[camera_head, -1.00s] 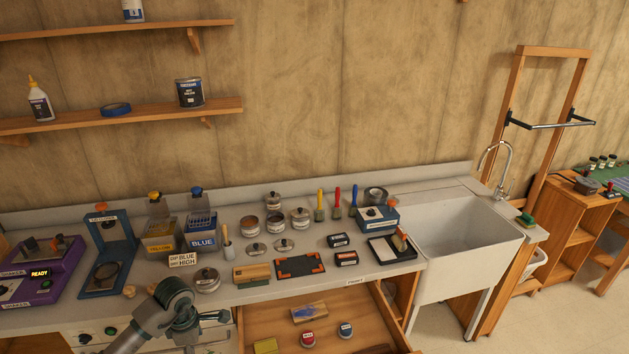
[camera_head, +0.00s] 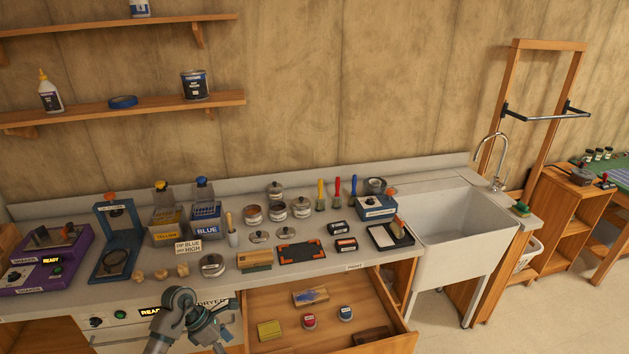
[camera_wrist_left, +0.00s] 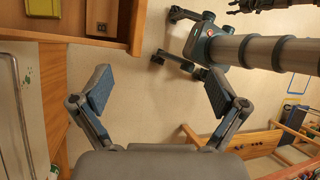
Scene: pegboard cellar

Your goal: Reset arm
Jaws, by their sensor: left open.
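My left arm (camera_head: 180,308) comes in at the bottom of the head view, in front of the cabinet beside the open drawer. Its jaws are not clear there. In the left wrist view my left gripper (camera_wrist_left: 156,92) has its two blue-padded fingers spread wide, with bare floor between them and nothing held. My right gripper (camera_wrist_left: 168,38) shows in the upper middle of the left wrist view, on a grey tubular arm coming from the right. Its fingers look spread and empty. My right arm is outside the head view.
The wooden drawer (camera_head: 280,326) is pulled out, holding stamps, a yellow pad and other small items. The counter (camera_head: 140,291) carries tins, brushes, tanks and presses. A white sink (camera_head: 455,240) stands right of it. Floor (camera_head: 515,320) is clear on the right.

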